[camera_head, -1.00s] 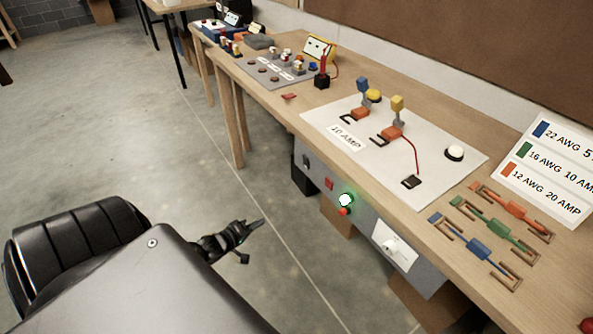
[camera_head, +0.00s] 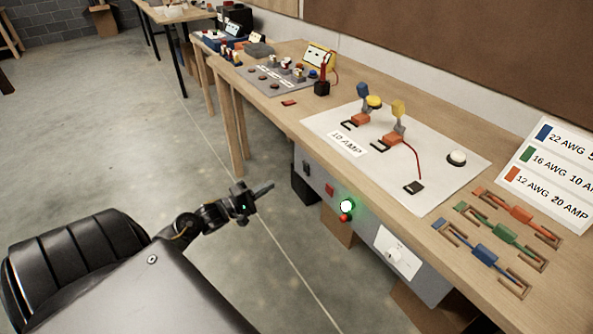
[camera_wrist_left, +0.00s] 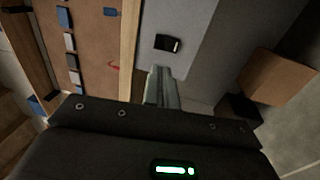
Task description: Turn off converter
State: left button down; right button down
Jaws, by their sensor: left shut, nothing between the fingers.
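The converter appears to be the long grey box (camera_head: 368,232) mounted under the workbench's front edge. A black rocker switch (camera_head: 306,168) sits at its far left end, then a red square (camera_head: 329,190), a glowing green-white lamp (camera_head: 347,206), a small red knob (camera_head: 346,217) and a white dial plate (camera_head: 397,252). My left gripper (camera_head: 264,188) is shut and empty, in front of the box's left end and apart from it. In the left wrist view, the closed fingers (camera_wrist_left: 161,84) point towards the black switch (camera_wrist_left: 168,43) on the grey face, with a small gap in the picture.
The wooden workbench (camera_head: 290,118) carries a white 10 AMP board (camera_head: 325,118), coloured fuse wires (camera_head: 486,253) and a wire chart (camera_head: 550,165). Cardboard boxes stand below, one also in the left wrist view (camera_wrist_left: 270,82).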

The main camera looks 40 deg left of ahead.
pick_arm(q)
send_near(305, 166)
jog(key=x, duration=0.5)
jog(key=shift+w+p, duration=0.1)
jog(key=shift+p, duration=0.3)
jog(key=shift+x, duration=0.8)
pick_arm(e)
jog(key=shift+s+a+r, duration=0.2)
jog(key=shift+a+r, duration=0.2)
jog(key=shift+a, duration=0.05)
